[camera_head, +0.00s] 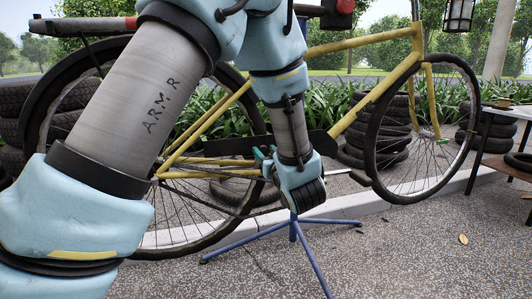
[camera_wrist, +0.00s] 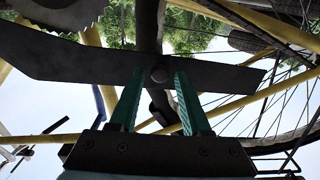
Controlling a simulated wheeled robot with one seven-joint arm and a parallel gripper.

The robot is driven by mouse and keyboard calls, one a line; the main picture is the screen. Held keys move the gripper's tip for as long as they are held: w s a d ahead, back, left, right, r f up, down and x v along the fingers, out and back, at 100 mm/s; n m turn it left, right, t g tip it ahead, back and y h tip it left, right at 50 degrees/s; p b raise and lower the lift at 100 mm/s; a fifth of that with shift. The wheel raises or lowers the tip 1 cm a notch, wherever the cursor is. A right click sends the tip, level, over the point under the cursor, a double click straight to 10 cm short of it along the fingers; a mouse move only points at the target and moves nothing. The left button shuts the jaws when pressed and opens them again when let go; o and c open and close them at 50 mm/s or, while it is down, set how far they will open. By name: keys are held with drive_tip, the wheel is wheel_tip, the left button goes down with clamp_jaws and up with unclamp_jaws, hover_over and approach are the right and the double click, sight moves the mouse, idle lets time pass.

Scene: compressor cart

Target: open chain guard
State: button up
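The chain guard is a long dark plate on a yellow bicycle (camera_head: 385,38). In the head view the guard (camera_head: 228,146) runs behind my wrist, which hides its middle. In the wrist view the guard (camera_wrist: 70,60) spans the upper part of the picture, with a small round dark knob (camera_wrist: 160,73) near its middle. My gripper (camera_wrist: 159,76) has two green fingers, apart, with the knob seen between their tips. I cannot tell whether they touch it. In the head view my gripper (camera_head: 263,155) is small and partly hidden by my wrist.
The bicycle is on a blue stand (camera_head: 293,228) with splayed legs. A toothed chainring (camera_wrist: 60,12) shows at the wrist view's upper left. Stacked tires (camera_head: 375,140) stand behind, and a wooden table (camera_head: 510,112) is at the right. The foreground pavement is mostly clear.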

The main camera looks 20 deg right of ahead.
clamp_jaws()
idle(1.1)
